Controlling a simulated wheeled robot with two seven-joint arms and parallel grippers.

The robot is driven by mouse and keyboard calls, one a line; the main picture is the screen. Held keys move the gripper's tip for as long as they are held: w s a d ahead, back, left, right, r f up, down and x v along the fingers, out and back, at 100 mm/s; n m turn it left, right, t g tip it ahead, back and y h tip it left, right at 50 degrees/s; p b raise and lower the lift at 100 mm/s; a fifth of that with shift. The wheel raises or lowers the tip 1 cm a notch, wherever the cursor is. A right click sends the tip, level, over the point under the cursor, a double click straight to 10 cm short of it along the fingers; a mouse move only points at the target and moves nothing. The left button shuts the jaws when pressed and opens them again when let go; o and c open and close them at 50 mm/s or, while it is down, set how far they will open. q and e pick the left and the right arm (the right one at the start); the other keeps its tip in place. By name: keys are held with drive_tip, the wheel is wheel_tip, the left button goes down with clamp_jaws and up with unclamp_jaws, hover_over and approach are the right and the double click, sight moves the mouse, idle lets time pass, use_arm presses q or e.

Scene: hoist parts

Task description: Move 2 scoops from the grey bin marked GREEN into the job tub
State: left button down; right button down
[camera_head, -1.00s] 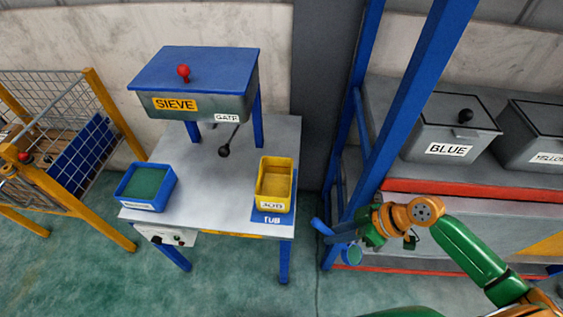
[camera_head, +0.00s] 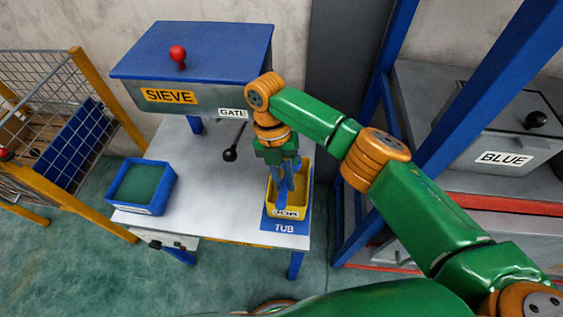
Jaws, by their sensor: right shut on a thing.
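The yellow job tub (camera_head: 300,208) stands on a blue mat marked TUB (camera_head: 285,228) at the right of the table. My right gripper (camera_head: 284,178) points down over the tub, shut on a blue scoop (camera_head: 283,205). The scoop is at or inside the tub's opening; the gripper hides part of both, so I cannot tell what the scoop holds. The tub's inside is mostly covered. The grey bin marked GREEN is not in view. My left gripper is not in view.
A sieve box (camera_head: 190,60) with a GATE label and a black-knobbed lever (camera_head: 231,154) stands just left of my right arm. A blue tray (camera_head: 142,188) with green contents sits at the table's left. A bin marked BLUE (camera_head: 500,150) is on the right rack.

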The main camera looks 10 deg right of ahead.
drive_tip(key=shift+w+d+f+b, duration=0.1)
drive_tip(key=shift+w+f+b, duration=0.25)
drive_tip(key=shift+w, duration=0.1)
drive_tip(key=b+x, duration=0.2)
drive_tip(key=shift+s+f+b, duration=0.15)
drive_tip(key=shift+f+b, duration=0.1)
drive_tip(key=shift+b, duration=0.1)
drive_tip(key=shift+s+r+t+y+p, duration=0.3)
drive_tip(key=shift+r+y+p, duration=0.35)
drive_tip(key=shift+p, duration=0.55)
drive_tip(key=t+y+b, duration=0.1)
drive_tip(key=y+b, duration=0.2)
drive_tip(key=b, duration=0.2)
drive_tip(key=f+m+t+y+b, duration=0.1)
drive_tip(key=t+y+b, duration=0.1)
drive_tip(key=y+b, duration=0.2)
drive_tip(key=d+f+t+y+b, duration=0.1)
drive_tip(key=y+b, duration=0.3)
drive_tip(key=b, duration=0.2)
drive_tip(key=shift+s+d+f+t, duration=0.1)
drive_tip(key=shift+s+t, duration=0.05)
drive_tip(key=shift+t, duration=0.25)
